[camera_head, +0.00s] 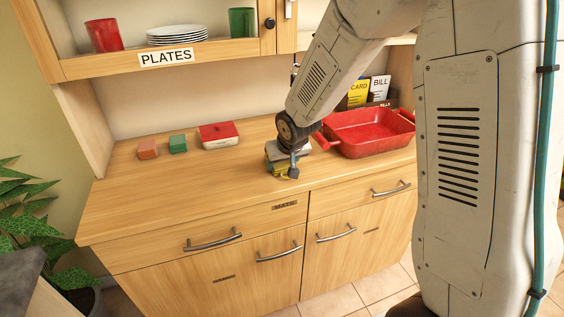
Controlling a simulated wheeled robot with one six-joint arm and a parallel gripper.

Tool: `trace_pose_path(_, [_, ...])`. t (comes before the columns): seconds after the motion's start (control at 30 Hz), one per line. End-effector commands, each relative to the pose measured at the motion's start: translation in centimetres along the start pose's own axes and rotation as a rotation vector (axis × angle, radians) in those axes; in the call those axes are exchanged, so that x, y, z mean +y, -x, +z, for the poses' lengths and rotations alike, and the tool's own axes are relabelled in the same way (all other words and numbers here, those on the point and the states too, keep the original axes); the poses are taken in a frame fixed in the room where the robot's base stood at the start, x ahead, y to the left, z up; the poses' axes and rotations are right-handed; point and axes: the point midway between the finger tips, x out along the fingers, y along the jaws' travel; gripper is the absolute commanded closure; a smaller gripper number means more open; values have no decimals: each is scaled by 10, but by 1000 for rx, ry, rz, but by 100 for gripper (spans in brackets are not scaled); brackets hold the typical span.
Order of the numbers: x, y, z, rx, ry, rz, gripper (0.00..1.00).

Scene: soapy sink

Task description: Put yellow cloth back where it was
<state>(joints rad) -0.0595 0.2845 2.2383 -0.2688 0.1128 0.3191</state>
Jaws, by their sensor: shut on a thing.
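My gripper (292,171) is low over the wooden counter, near its front edge and left of the red baking dish. I cannot tell whether the cloth touches the counter.
On the counter (190,200) are a red dish (372,133), an orange block (147,149), a green block (178,144) and a red-lidded box (218,135). Cards (359,92) stand behind the dish. A shelf labelled PLATES (166,57) overhangs. The counter's left front is clear.

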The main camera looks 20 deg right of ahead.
Motion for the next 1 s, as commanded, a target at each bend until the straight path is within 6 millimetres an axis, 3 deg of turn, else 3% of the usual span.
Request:
trace_pose_path(0.07, [0, -2, 2, -1, 2, 1, 62])
trace_pose_path(0.1, [0, -2, 2, -1, 2, 1, 35])
trace_pose_path(0.17, [0, -2, 1, -1, 2, 0, 19])
trace_pose_path(0.57, [0, 3, -1, 2, 0, 0, 19])
trace_pose_path(1.0, [0, 86, -1, 4, 1, 0, 19])
